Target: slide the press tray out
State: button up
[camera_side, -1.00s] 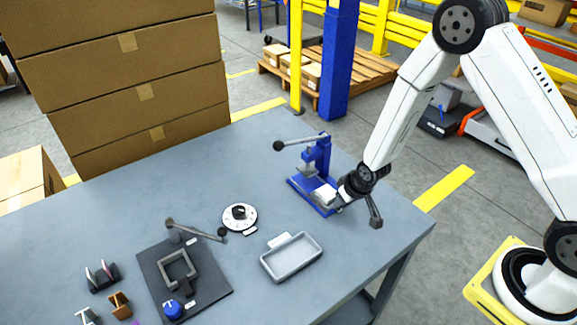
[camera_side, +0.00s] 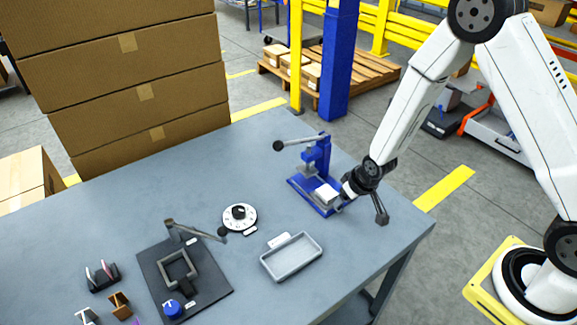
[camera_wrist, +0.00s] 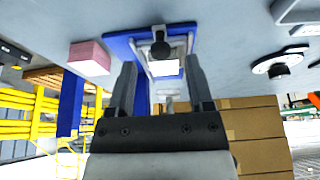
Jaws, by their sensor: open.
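The blue press (camera_side: 318,160) stands on a blue base near the table's right side, its lever pointing left. A white, tray-like part (camera_side: 326,193) sits low at the front of the press; I take it for the press tray. My gripper (camera_side: 343,199) is close beside its front right end. In the wrist view my gripper (camera_wrist: 160,63) is open, one finger to each side of the press's middle. A white patch (camera_wrist: 165,68) and a small pale part below it show between the fingers. I cannot tell whether a finger touches the tray.
A pinkish block (camera_wrist: 88,57) is beside the press base in the wrist view. A shallow grey tray (camera_side: 291,257), a round dial (camera_side: 239,217) and a dark fixture plate (camera_side: 183,275) lie on the table. Tall cardboard boxes (camera_side: 135,90) stand behind.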

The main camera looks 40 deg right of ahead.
jog(key=shift+v, duration=2.7)
jog(key=shift+s+r, duration=0.1)
jog(key=s+r+g, duration=0.1)
jog(key=s+r, duration=0.9)
jog(key=shift+s+g, duration=0.35)
jog(key=shift+g, duration=0.05)
